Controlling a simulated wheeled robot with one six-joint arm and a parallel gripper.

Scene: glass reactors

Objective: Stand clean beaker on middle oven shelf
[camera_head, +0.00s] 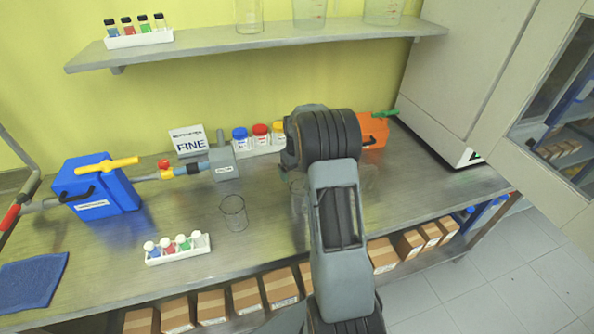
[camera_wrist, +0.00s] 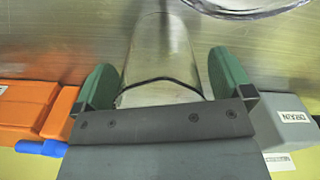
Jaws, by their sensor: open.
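A clear glass beaker (camera_head: 233,213) stands upright on the bench left of my arm. Another clear glass vessel (camera_head: 298,200) shows partly behind my arm. In the wrist view my gripper (camera_wrist: 165,62) is open, its two green fingers either side of a clear glass vessel (camera_wrist: 160,45). I cannot tell whether the fingers touch it, or which vessel is the clean beaker. A round glass rim shows at the top right of the wrist view (camera_wrist: 245,5). My gripper is hidden behind the arm in the head view. The white oven-like cabinet (camera_head: 450,70) is at right; its shelves are not visible.
A windowed door (camera_head: 562,90) stands at the right edge. A blue machine (camera_head: 95,185), a grey box (camera_head: 224,163) and an orange box (camera_head: 375,132) stand along the back. A vial rack (camera_head: 178,250) is at front left. The wall shelf (camera_head: 250,42) holds glass beakers.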

